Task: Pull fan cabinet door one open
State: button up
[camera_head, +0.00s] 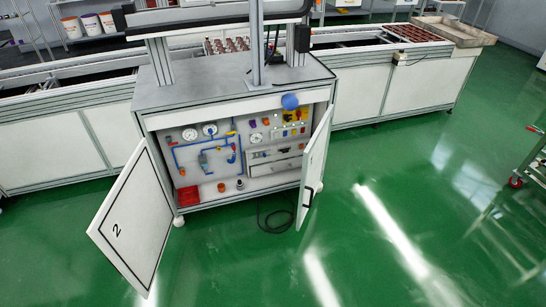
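The cabinet (235,97) stands in the middle of the head view, under the conveyor frame. Its left door (132,222), marked 2, is swung wide open out to the left. Its right door (316,160) also stands open, swung out toward me from the right side of the opening. A black handle (308,198) shows near that door's free edge. I cannot read a number on the right door. The inside shows gauges, blue pipes, a red tray (188,195) and grey drawers (275,168). My gripper is not in view.
A black cable (275,220) lies on the floor by the right door. The green floor in front and to the right is mostly clear. A cart (525,180) stands at the right edge.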

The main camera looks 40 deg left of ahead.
aim_at(314, 155)
jog(key=u, duration=0.8)
jog(key=i, duration=1.35)
jog(key=u, duration=1.05)
jog(key=k, duration=0.6)
jog(key=u, duration=1)
jog(key=i, duration=1)
jog(key=u, duration=0.1)
